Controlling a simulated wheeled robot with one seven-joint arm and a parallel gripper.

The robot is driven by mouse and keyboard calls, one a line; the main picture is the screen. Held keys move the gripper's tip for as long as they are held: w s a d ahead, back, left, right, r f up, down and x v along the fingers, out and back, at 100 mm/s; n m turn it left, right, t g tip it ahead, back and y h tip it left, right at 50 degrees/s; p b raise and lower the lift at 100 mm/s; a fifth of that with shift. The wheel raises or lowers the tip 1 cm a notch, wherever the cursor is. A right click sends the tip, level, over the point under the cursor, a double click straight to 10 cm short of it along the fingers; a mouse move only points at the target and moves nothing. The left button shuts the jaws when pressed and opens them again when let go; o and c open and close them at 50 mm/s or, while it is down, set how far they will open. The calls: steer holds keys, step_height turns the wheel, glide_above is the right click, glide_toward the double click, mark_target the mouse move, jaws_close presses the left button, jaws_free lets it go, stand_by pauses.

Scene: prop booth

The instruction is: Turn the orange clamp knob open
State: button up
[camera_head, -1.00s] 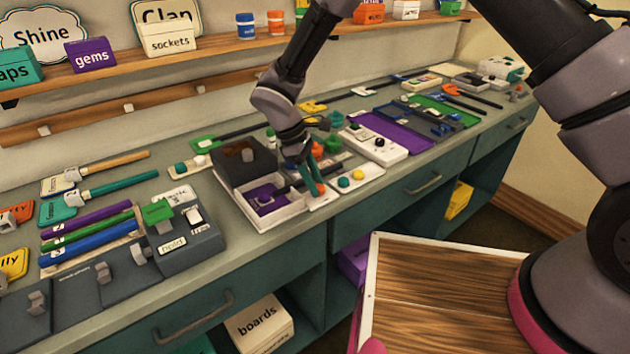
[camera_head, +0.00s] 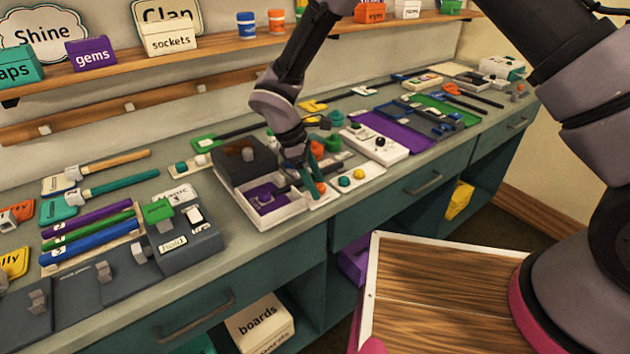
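The orange clamp knob (camera_head: 320,188) sits on a small white plate at the front edge of the bench, right of the open white box. My gripper (camera_head: 312,184) points down at it from above, with its teal fingers right at the knob. The fingers partly hide the knob. I cannot tell whether they touch it or how far apart they are.
The open white box (camera_head: 289,213) with purple lining stands close on the left. A white panel with yellow and green buttons (camera_head: 368,178) is close on the right. Green and red round parts lie just behind. A wood-topped tray (camera_head: 440,290) is in front.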

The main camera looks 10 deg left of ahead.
steer(key=v, duration=1)
steer(key=shift+a+r, duration=0.2)
steer(key=shift+r, duration=0.15)
